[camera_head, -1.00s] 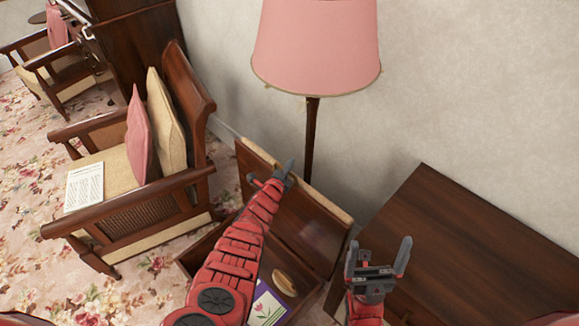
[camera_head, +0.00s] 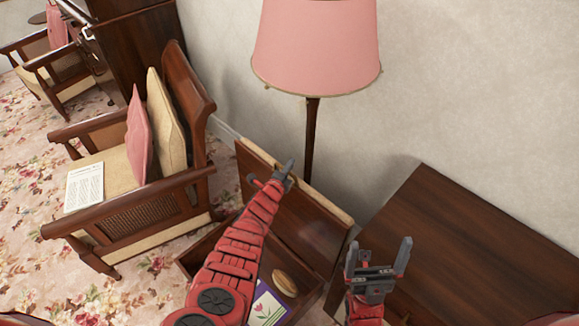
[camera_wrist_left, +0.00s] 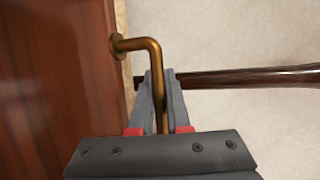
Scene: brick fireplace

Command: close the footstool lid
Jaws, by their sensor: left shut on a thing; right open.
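The footstool lid (camera_head: 310,228) stands raised, its wooden underside facing me and a cream padded edge along its top. The open footstool box (camera_head: 205,247) below holds a brush-like brown object (camera_head: 284,283) and a card with a tulip picture (camera_head: 266,306). My left gripper (camera_head: 284,170) is at the lid's upper edge. In the left wrist view its fingers (camera_wrist_left: 160,95) are shut around a bent brass handle (camera_wrist_left: 140,44) fixed to the lid's wood (camera_wrist_left: 60,80). My right gripper (camera_head: 380,258) is open and empty, right of the footstool and beside a dark wooden table.
The dark wooden table (camera_head: 480,250) stands at the right. A floor lamp with a pink shade (camera_head: 316,45) stands behind the lid, near the wall. An armchair (camera_head: 140,215) with cushions and a paper stands left of the footstool.

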